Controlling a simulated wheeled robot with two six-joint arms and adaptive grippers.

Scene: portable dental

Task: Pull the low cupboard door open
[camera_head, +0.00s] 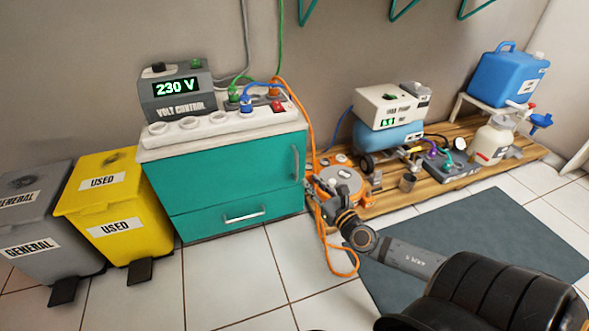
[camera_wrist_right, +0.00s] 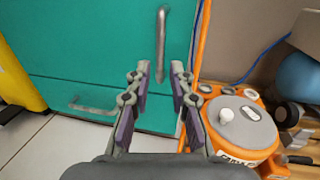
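The low cupboard (camera_head: 240,195) is teal with a white top and stands against the wall. Its upper door (camera_head: 225,180) looks shut flush and has a vertical metal handle (camera_head: 295,163) near its right edge. In the right wrist view the door (camera_wrist_right: 90,40) fills the upper left and its handle (camera_wrist_right: 162,40) stands just beyond the fingertips, roughly in line with the gap. My right gripper (camera_head: 313,188) is close to the cupboard's front right side. In the wrist view its fingers (camera_wrist_right: 160,72) are apart with nothing between them. My left gripper is not in view.
A drawer with a horizontal handle (camera_head: 244,216) is below the door. Yellow (camera_head: 120,215) and grey (camera_head: 40,225) bins stand left.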

